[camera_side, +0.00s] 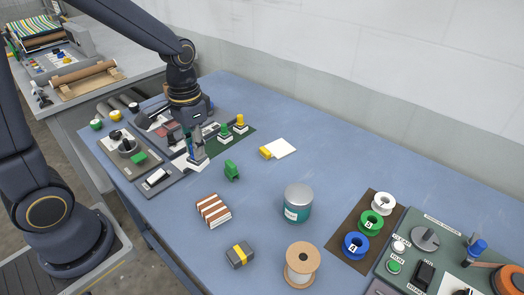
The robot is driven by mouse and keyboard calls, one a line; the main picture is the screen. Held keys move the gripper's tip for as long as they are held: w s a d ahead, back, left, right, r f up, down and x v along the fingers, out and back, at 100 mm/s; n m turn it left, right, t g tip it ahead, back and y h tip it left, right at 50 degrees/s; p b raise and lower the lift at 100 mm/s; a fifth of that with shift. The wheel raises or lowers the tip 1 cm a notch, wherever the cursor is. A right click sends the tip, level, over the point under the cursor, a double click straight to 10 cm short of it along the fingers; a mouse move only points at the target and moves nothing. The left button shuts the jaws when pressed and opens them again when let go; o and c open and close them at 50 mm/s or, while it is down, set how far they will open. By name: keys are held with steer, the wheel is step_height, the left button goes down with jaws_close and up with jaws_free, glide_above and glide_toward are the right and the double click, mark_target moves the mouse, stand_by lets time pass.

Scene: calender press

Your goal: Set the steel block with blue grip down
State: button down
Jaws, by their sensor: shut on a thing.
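My gripper (190,136) points down over the far left part of the blue table. It is shut on the steel block with blue grip (196,154), of which a narrow upright part shows below the fingers. My gripper hides much of the blue grip. The block is upright, above or on a pale patch (186,162) by the grey panels; I cannot tell whether it touches the surface. Just right of it, a block with a green grip (224,131) and one with a yellow grip (240,123) stand on a dark green mat (236,137).
A grey panel (119,157) with a green button lies left of my gripper.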

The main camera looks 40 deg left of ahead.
steer(key=s+d+m, duration=0.1)
steer(key=d+m, duration=0.1)
steer(key=d, duration=0.5)
steer(key=shift+m, duration=0.3)
steer(key=w+d+f, duration=0.1)
steer(key=w+f, duration=0.2)
steer(key=w, duration=0.1)
steer(key=w+f, duration=0.2)
steer(key=w, duration=0.2)
steer(key=w+d+f, duration=0.1)
steer(key=w+f, duration=0.2)
steer(key=w, duration=0.1)
steer(key=shift+w+d+f, duration=0.3)
steer(key=shift+d, duration=0.05)
steer(key=shift+w+f, duration=0.45)
steer(key=shift+f, duration=1.55)
steer(key=shift+f, duration=0.15)
steer(key=c, duration=1)
jaws_free()
steer(key=shift+c, duration=0.2)
